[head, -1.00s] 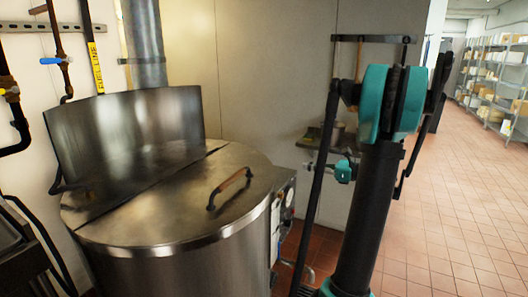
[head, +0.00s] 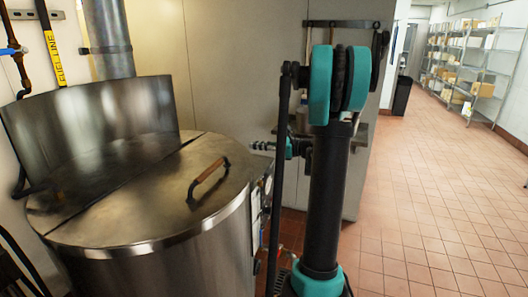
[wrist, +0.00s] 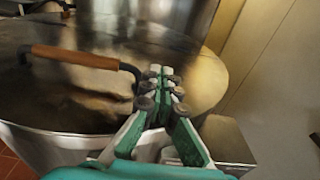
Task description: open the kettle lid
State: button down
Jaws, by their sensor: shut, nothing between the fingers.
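The kettle (head: 165,262) is a large steel drum at the left of the head view. Its flat hinged lid (head: 130,215) lies shut on top. A wooden-grip handle (head: 208,178) stands on the lid. It also shows in the wrist view, with its brown grip (wrist: 75,57) at left and a dark bracket bending down at right. My gripper (head: 256,146) is right of the handle in the head view, pointing left near the lid's right edge. In the wrist view my gripper (wrist: 164,76) is shut and empty beside the bracket; I cannot tell if they touch.
A curved steel back panel (head: 95,120) rises behind the lid. A flue pipe (head: 108,38) and wall pipes stand behind it. A control box (head: 262,195) is on the kettle's right side. Open tiled floor (head: 440,210) and shelving (head: 470,70) lie to the right.

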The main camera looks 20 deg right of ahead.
jog(key=shift+w+a+r, duration=0.1)
jog(key=shift+a+r, duration=0.05)
jog(key=shift+r, duration=0.3)
jog(key=shift+w+a+r, duration=0.1)
jog(key=shift+r, duration=0.3)
dwell(1.3)
jog(key=s+d+f, duration=0.6)
jog(key=d, duration=0.2)
jog(key=g+h, duration=0.3)
jog(key=h, duration=0.1)
send_near(223, 176)
notch_tip(223, 176, up, 3)
jog(key=shift+s+f, duration=0.1)
jog(key=shift+s, duration=0.05)
jog(key=x, duration=1)
